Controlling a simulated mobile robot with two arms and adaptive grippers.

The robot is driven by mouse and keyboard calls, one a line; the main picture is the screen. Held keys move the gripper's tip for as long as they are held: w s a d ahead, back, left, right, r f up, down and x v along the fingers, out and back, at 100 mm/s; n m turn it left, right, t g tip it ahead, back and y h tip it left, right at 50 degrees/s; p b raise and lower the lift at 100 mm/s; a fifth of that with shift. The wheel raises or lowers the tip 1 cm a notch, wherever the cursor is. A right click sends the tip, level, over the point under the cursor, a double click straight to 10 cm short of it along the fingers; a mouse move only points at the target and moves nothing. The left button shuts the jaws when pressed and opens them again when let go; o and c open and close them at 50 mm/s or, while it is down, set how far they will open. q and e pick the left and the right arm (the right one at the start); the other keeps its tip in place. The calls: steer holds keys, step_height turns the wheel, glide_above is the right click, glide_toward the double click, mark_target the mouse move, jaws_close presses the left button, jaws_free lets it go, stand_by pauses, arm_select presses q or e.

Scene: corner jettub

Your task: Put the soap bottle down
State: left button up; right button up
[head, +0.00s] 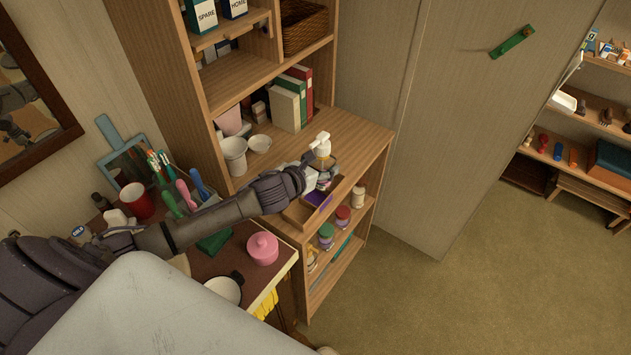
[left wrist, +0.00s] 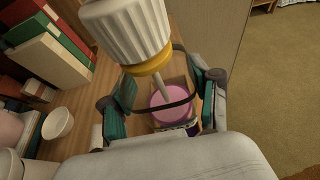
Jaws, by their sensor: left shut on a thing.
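The soap bottle (head: 322,148) has a white pump top and a yellow collar. My left gripper (head: 323,172) is shut on it, above the front edge of the wooden shelf unit (head: 350,128). In the left wrist view the ribbed white top of the soap bottle (left wrist: 128,28) is large and close, with its yellow collar below. The fingers of my left gripper (left wrist: 172,100) stand on both sides, with pink showing between them. The bottle's lower part is mostly hidden by the gripper, and I cannot tell whether its base touches anything. My right gripper is not in view.
A small wooden box (head: 298,212) with something purple is just below the gripper. A pink pot (head: 262,247) stands nearer. The shelf top's right side is clear.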

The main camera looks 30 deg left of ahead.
arm_select(q)
steer(key=shift+s+a+f, duration=0.2)
steer(key=shift+s+f, duration=0.15)
steer(key=shift+s, duration=0.25)
steer(key=shift+s+a+f, duration=0.15)
steer(key=shift+s+f, duration=0.15)
steer(key=shift+s, duration=0.25)
steer(key=shift+f+p, duration=0.35)
steer(key=shift+f, duration=1.7)
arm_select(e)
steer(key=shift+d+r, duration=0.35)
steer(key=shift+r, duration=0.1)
arm_select(q)
steer(key=o, duration=1.2)
steer(key=shift+f, duration=0.1)
steer(key=shift+o, duration=0.2)
steer(key=shift+s, duration=0.1)
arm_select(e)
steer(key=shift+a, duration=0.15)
